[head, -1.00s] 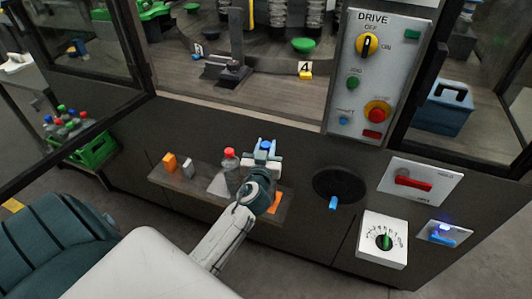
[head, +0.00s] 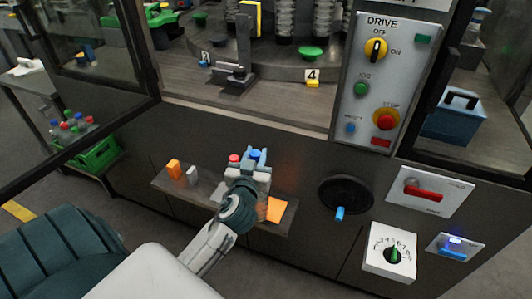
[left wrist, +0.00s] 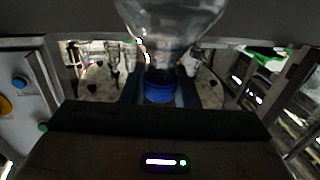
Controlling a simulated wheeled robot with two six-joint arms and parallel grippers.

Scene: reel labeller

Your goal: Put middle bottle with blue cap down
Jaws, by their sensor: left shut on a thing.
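The middle bottle's blue cap (head: 255,153) shows in the head view between the fingers of my left gripper (head: 257,159), over the small grey shelf (head: 203,187). The gripper and arm hide the bottle's body there, so I cannot tell whether its base touches the shelf. In the left wrist view, the clear bottle (left wrist: 170,22) shows with its blue cap (left wrist: 158,94) between the two fingers (left wrist: 158,88). A red-capped bottle (head: 234,158) stands close on the left, mostly hidden by the gripper. My right gripper is not in view.
An orange block (head: 173,169) and a white block (head: 192,176) stand at the shelf's left. An orange piece (head: 277,209) lies at its right. A black handwheel (head: 345,193) with a blue handle is right of the shelf. A green crate (head: 98,155) of bottles is far left.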

